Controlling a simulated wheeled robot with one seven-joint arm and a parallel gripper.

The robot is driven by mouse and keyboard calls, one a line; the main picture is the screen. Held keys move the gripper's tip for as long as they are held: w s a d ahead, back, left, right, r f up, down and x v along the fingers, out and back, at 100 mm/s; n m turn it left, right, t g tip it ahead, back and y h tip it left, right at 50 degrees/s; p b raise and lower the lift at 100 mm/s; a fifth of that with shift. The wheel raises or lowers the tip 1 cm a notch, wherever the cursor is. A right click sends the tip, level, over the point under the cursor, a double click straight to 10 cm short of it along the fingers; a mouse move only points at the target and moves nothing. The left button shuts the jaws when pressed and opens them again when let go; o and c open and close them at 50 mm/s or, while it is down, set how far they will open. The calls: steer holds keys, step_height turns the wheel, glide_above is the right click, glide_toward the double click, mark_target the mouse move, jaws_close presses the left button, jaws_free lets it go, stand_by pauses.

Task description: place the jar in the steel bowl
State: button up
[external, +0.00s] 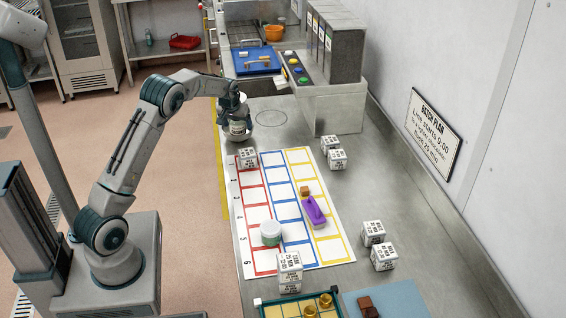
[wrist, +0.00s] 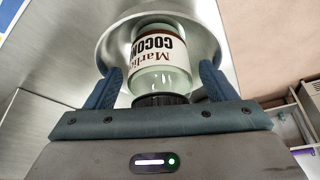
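A glass jar with a dark lid and a white "COCO..." label (wrist: 158,47) is between the fingers of my gripper (wrist: 163,85) in the wrist view. The fingers stand on either side of it, with a narrow gap showing at each side, so they look open. The steel bowl (wrist: 110,42) is behind and around the jar's far end. In the external view my gripper (external: 233,108) is over the far left of the counter, with the jar (external: 238,128) below it, at the bowl (external: 247,135). Whether the jar's base touches the bowl is hidden.
A grid mat (external: 290,210) carries a pale-lidded jar (external: 270,232), a purple tool (external: 314,210) and a small brown block (external: 304,191). Several white labelled cubes (external: 384,257) stand around. A grey machine (external: 332,90) rises behind right. The counter right of the mat is partly clear.

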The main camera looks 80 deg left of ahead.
steer(key=shift+d+r, duration=0.1)
steer(key=shift+r, duration=0.45)
steer(key=b+v, duration=0.1)
steer(key=v, duration=1)
steer(key=shift+s+d, duration=0.1)
steer(key=shift+d, duration=0.05)
steer(key=d+r+m+t+h, duration=0.1)
steer(key=d+r+m, duration=0.15)
steer(key=d, duration=1.15)
steer(key=d+r+m+h, duration=0.1)
steer(key=d+r+m, duration=0.15)
steer(key=d, duration=1.15)
steer(key=s+d+f+m+h, duration=0.1)
steer(key=s+d+f+m, duration=0.1)
steer(key=s+d, duration=0.6)
steer(key=s+d+f+m+h, duration=0.1)
steer(key=s+d+f+m, duration=0.2)
steer(key=d, duration=1.1)
steer(key=s+m, duration=0.2)
steer(key=s, duration=0.3)
steer(key=shift+s+f+m, duration=0.2)
steer(key=shift+f+m, duration=0.1)
steer(key=shift+f, duration=0.05)
